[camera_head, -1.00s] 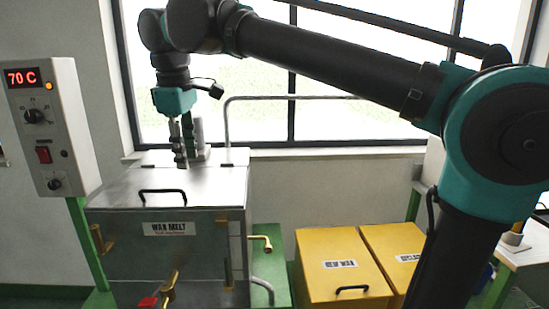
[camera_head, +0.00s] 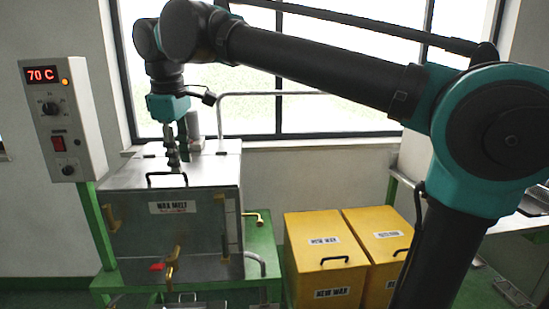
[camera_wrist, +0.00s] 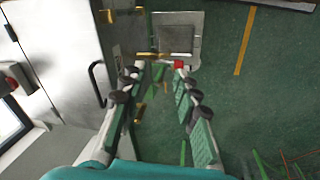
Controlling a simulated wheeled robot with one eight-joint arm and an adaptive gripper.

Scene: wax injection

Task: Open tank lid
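The wax melt tank (camera_head: 165,228) is a metal box with a flat lid (camera_head: 135,173) that lies shut. A dark bar handle (camera_head: 167,180) stands at the lid's front edge. My gripper (camera_head: 178,160) is above the lid, a little behind and right of the handle in the head view. In the wrist view my gripper (camera_wrist: 155,78) has its two fingers spread with nothing between them. The lid (camera_wrist: 60,60) and its handle (camera_wrist: 97,82) lie left of the fingers there, apart from them.
A control box (camera_head: 62,120) reading 70 C stands left of the tank. Brass valves and a pipe (camera_head: 254,218) stick out from the tank. Two yellow wax bins (camera_head: 325,262) stand to the right. A window is behind the tank.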

